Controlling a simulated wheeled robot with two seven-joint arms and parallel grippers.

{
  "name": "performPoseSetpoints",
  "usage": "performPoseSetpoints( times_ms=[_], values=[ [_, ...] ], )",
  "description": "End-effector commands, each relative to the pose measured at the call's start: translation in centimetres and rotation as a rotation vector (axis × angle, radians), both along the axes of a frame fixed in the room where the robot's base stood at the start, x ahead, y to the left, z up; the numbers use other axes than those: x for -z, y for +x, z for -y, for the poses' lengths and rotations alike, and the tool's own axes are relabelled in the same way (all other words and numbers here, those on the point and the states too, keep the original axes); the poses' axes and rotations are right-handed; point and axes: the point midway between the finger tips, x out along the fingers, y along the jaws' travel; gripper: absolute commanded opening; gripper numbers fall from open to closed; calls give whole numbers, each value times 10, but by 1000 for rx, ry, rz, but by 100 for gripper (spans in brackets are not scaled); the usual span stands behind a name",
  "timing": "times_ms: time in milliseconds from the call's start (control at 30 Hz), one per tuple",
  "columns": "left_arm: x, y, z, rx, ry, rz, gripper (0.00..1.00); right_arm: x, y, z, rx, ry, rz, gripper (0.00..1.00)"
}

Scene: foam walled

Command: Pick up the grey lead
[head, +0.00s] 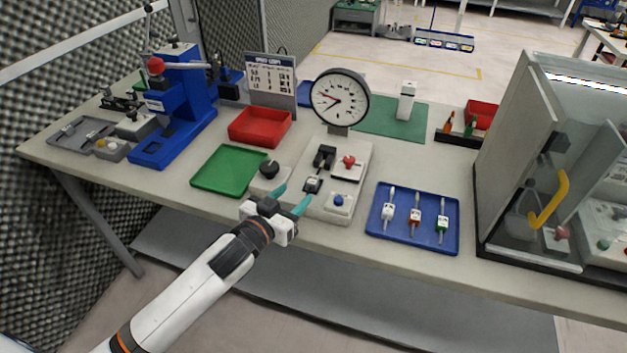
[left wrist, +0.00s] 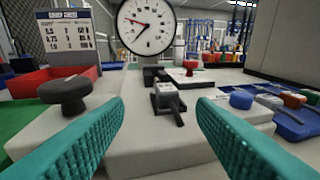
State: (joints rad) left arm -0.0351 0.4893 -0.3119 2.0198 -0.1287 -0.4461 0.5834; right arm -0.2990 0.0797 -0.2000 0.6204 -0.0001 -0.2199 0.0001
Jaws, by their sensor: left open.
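A small grey lead (head: 313,184), pale on top with a dark lower part, sits on the light fixture plate (head: 350,165) in front of a black block. In the left wrist view the grey lead (left wrist: 167,97) stands ahead, between the two teal fingers. My left gripper (head: 292,197) is open and empty at the plate's front left, short of the lead and not touching it. It also shows open in the left wrist view (left wrist: 160,105). The lead's far side is hidden. My right gripper is not in view.
A black knob (head: 269,169) is left of the gripper; a blue button (head: 339,200) and red knob (head: 348,161) are right of the lead. A round gauge (head: 340,98) stands behind. A blue tray (head: 428,242) holds three leads. The green tray (head: 225,170) is empty.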

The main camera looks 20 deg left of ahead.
Motion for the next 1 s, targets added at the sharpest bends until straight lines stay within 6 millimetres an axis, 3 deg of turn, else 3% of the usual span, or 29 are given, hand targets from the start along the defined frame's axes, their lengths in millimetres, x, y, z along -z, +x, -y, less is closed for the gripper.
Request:
performPoseSetpoints(
  times_ms=[267,533,867,1000],
  values=[
    [2,23,7,-1,0,0,51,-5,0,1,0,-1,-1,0],
    [5,59,22,-2,1,-1,51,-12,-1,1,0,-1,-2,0],
    [7,65,24,0,0,-2,51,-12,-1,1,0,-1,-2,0],
    [7,65,23,-1,1,-2,30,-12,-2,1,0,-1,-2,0]
  ],
)
